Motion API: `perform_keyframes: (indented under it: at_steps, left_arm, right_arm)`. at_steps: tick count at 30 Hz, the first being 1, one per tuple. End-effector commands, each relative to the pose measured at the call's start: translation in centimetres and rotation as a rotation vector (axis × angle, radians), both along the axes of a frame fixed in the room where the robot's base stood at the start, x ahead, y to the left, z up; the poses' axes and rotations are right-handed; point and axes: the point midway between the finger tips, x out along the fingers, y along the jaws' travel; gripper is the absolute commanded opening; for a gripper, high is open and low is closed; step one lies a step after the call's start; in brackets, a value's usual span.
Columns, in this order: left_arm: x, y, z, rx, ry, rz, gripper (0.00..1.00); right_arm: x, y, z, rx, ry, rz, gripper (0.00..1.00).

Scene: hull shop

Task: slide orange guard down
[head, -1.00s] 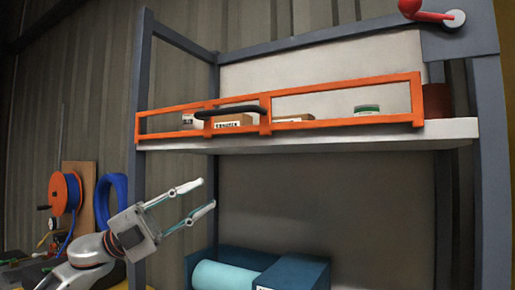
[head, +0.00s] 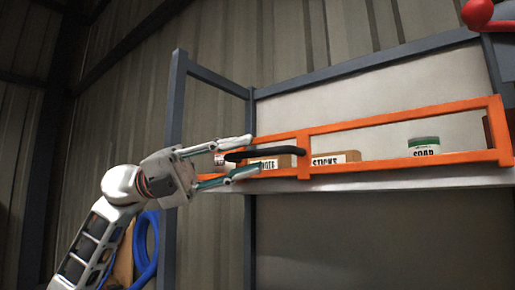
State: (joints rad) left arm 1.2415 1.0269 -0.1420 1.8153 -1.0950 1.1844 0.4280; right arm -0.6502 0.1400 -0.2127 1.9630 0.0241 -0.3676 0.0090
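The orange guard (head: 410,164) is a long rectangular frame across the front of the upper shelf, with goods showing through it. A black bar handle (head: 288,151) is fixed to its left part. My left gripper (head: 254,156) is at the guard's left end. Its fingers are apart, one above and one below the left part of the handle, with a gap visible between them. I cannot tell whether either finger touches the handle. The gripper and its fingers hide the guard's left end. My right gripper is not in view.
Behind the guard stand a carton (head: 270,162), a box marked STICKS (head: 335,158) and a green-lidded SOAP tub (head: 423,147). Grey posts (head: 172,120) frame the rack. A red knob (head: 478,14) is at top right. A blue hose coil (head: 143,255) hangs at lower left.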

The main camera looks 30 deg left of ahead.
Motion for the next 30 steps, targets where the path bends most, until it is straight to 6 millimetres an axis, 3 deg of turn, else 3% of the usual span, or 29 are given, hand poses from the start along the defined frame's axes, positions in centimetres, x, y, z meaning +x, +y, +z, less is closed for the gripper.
perform_keyframes:
  at_steps: [6, 17, 20, 26, 30]
  left_arm:
    - [0.6, -2.4, 0.6, 0.0, 0.0, -0.002, 0.26]
    - [0.8, -2.8, 0.6, -0.001, 0.001, -0.001, 0.26]
    - [0.8, -2.8, 0.6, -0.001, 0.001, -0.001, 0.0]
    - [0.8, -2.8, 0.5, -0.001, 0.002, -0.001, 0.0]
    - [0.9, -2.8, -0.9, 0.001, 0.003, -0.001, 0.0]
  right_arm:
    - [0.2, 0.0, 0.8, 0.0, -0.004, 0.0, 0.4]
    - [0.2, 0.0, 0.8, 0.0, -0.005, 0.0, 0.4]
    - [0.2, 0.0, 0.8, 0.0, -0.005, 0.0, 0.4]
    - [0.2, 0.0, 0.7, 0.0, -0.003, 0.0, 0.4]
    - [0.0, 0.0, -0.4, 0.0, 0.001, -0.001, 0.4]
